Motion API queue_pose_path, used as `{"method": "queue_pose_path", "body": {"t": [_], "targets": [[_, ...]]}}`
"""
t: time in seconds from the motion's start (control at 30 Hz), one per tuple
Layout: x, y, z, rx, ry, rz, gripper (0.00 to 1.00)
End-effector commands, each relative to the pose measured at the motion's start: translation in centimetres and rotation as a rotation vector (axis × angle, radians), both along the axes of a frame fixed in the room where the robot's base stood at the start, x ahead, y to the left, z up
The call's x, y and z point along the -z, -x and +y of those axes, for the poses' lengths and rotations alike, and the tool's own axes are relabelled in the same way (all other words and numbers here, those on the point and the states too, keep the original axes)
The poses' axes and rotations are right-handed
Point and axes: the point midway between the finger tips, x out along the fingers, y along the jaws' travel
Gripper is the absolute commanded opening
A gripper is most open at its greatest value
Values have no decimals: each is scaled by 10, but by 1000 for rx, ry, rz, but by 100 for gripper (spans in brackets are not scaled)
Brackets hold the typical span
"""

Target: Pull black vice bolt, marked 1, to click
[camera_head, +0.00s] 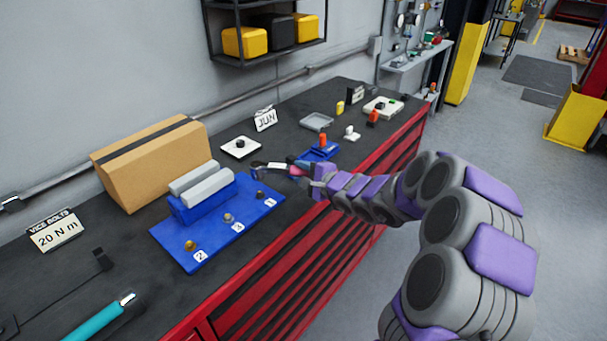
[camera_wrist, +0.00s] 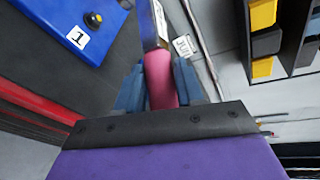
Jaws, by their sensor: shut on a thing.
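My gripper (camera_head: 303,170) is shut on the pink handle of a tool (camera_wrist: 161,78), which looks like a wrench. In the head view the tool points left, and its dark head is above the bench near the blue vice plate (camera_head: 210,243). The black bolt marked 1 (camera_head: 260,195) is on that plate beside its "1" label, just below and apart from the tool's head. The tool's far end is out of clear sight there.
Bolts marked 3 (camera_head: 228,218) and 2 (camera_head: 190,245) are on the same plate, before the grey vice jaws (camera_head: 203,183). A cardboard box (camera_head: 150,165) stands behind. A blue holder (camera_head: 320,152) with an orange knob is near my gripper. A turquoise tool (camera_head: 97,320) lies front left.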

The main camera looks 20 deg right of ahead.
Motion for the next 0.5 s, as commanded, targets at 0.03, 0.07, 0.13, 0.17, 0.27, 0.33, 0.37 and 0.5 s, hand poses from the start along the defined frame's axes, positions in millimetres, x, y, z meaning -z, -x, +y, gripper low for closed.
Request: {"method": "queue_pose_path", "body": {"t": [0.03,0.07,0.13,0.17,0.27,0.33,0.37,0.5], "targets": [[0,0,0,1,-2,-5,0],[1,0,0,0,-3,-6,0],[2,0,-1,1,-3,-5,0],[5,0,-1,1,-3,-4,0],[13,0,-1,0,-2,-2,0],[18,0,-1,0,-2,-2,0],[20,0,-1,0,-2,-2,0],[30,0,-1,1,-2,-1,0]]}}
